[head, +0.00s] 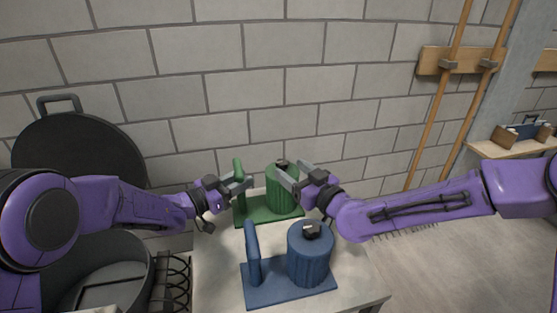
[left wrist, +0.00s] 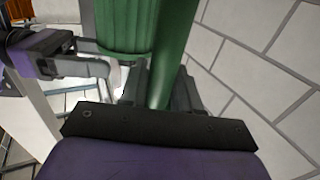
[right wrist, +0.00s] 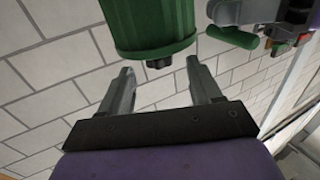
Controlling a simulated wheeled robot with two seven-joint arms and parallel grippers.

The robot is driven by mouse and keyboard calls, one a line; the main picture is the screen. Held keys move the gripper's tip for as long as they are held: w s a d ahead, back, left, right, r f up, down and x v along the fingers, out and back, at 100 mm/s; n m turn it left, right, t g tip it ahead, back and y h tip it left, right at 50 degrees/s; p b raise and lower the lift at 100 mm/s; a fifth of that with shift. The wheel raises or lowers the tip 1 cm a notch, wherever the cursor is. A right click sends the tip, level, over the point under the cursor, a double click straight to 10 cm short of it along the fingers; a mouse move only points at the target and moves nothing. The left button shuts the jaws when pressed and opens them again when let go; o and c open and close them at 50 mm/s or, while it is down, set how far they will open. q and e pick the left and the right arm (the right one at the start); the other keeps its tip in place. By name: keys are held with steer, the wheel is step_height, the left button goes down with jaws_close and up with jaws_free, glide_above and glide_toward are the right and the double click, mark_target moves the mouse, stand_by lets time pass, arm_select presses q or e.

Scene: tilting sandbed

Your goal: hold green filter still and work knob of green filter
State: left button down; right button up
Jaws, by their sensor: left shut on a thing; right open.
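The green filter (head: 280,190) stands upright on its green base plate (head: 262,212) at the back of the table; its ribbed body also shows in the left wrist view (left wrist: 124,28) and the right wrist view (right wrist: 150,22). Its dark knob (head: 282,163) is on top, and shows in the right wrist view (right wrist: 159,62). The green upright handle (head: 238,185) is at the filter's left. My left gripper (head: 244,184) is shut on this handle, seen between its fingers in the left wrist view (left wrist: 168,60). My right gripper (head: 292,176) is open, its fingers apart on either side of the knob's line, not touching it.
A blue filter (head: 310,258) with a dark knob and a blue handle (head: 252,255) stands on a blue plate nearer on the table (head: 215,270). A dark round lid (head: 78,150) and a grey bin (head: 105,265) are at the left. A block wall is close behind.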

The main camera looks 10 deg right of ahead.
mark_target(279, 160)
steer(key=x, duration=0.7)
steer(key=shift+c, duration=0.4)
steer(key=shift+d, duration=0.1)
steer(key=c, duration=1)
steer(key=shift+o, duration=0.2)
